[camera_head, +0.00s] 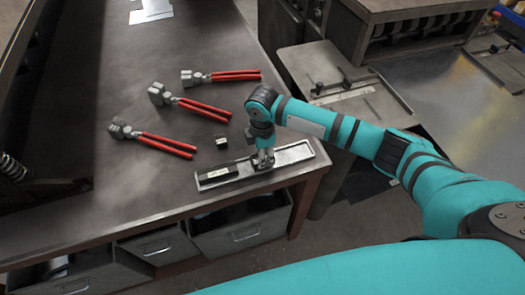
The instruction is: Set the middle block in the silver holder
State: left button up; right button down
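The silver holder (294,154) is a long shallow tray near the front edge of the dark workbench. A black block (217,175) with a light mark lies in its left end. A small black block (221,143) stands on the bench just behind the holder. My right gripper (263,163) points down over the middle of the holder, to the right of the block in it. Its fingertips are small and dark here, so whether they are open or hold a block cannot be made out. My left gripper is not in view.
Three red-handled tools (230,76), (190,104), (155,139) lie on the workbench (130,190) behind and left of the holder. A white sheet-like piece (151,9) is at the far end. Drawers (237,236) sit below the front edge. A machine (400,25) stands to the right.

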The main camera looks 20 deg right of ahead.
dwell(0.4)
jog(key=c, duration=0.8)
grip_release()
jog(key=shift+f, duration=0.1)
notch_tip(320, 180, up, 12)
